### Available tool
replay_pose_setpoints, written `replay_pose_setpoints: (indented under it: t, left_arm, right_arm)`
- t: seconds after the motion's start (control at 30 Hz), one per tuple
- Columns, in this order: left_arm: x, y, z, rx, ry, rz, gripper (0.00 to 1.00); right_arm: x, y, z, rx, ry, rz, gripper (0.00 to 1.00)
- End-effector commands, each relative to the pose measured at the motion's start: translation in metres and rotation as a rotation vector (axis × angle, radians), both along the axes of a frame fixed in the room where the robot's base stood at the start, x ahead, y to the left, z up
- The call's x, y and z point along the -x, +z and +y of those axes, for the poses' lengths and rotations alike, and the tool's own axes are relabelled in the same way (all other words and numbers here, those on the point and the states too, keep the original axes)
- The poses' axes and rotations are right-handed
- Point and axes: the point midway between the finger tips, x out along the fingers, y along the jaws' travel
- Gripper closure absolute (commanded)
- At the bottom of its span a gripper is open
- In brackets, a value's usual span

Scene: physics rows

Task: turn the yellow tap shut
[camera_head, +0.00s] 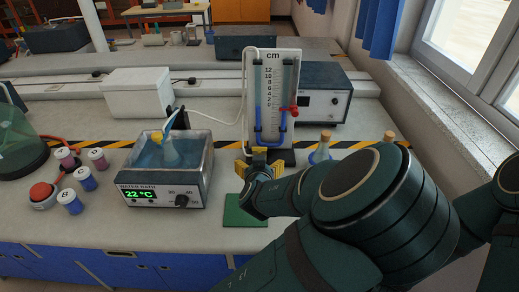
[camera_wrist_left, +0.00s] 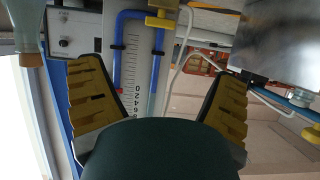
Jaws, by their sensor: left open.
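The yellow tap (camera_head: 259,153) shows in the head view at the foot of the blue U-tube gauge (camera_head: 272,90), partly behind my gripper. In the left wrist view the yellow tap (camera_wrist_left: 160,18) is at the top centre, by the bend of the blue tube, seen upside down. My left gripper (camera_head: 260,168) is just in front of the gauge's foot. Its yellow-padded fingers (camera_wrist_left: 158,85) are spread wide with nothing between them, and the tap lies beyond them. I cannot tell the tap handle's angle. My right gripper is not in view.
A water bath (camera_head: 165,170) holding a flask stands left of the gauge. A grey box (camera_head: 322,90) is behind it, and corked flasks (camera_head: 322,148) are to the right. A green mat (camera_head: 246,211) lies in front. Small jars and a red button (camera_head: 41,192) are at left.

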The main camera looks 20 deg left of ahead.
Motion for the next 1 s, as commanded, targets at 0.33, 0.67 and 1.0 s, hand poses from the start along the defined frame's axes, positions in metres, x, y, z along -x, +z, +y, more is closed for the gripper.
replay_pose_setpoints:
  t: [0.33, 0.67, 1.0]
  left_arm:
    - [-0.021, -0.015, 0.007, -0.001, 0.001, -0.003, 0.11]
    - [-0.078, -0.040, 0.024, -0.003, 0.000, -0.001, 0.11]
    - [-0.118, -0.056, 0.034, 0.000, 0.000, -0.001, 0.11]
  right_arm:
    - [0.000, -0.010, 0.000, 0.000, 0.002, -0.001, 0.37]
    - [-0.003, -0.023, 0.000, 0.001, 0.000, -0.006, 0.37]
    - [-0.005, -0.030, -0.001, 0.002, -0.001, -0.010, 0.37]
